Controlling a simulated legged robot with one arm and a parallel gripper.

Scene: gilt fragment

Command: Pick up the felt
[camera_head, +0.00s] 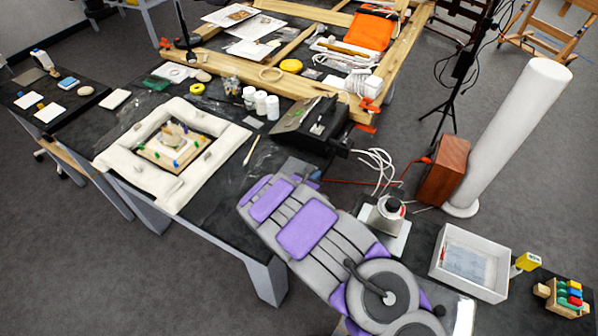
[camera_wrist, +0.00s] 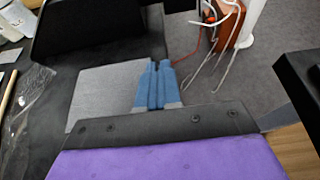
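A flat grey square sheet (camera_wrist: 100,95) lies on the dark table; it looks like the felt, though I cannot be sure. In the head view the grey sheet (camera_head: 292,167) shows only partly, beyond my arm. My gripper (camera_wrist: 157,66) has two blue fingers side by side, with no clear gap and nothing visible between them. In the wrist view they overlap the sheet's right side; I cannot tell whether they touch it. In the head view my gripper (camera_head: 316,177) is mostly hidden behind my purple and grey arm.
A black box-like device (camera_head: 312,122) stands just beyond the sheet. White bottles (camera_head: 260,103), a wooden stick (camera_head: 252,150) and clear plastic film (camera_wrist: 32,88) lie to the left. White cables (camera_head: 377,165) and a brown wooden box (camera_head: 443,170) are to the right. A padded white frame (camera_head: 125,150) sits further left.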

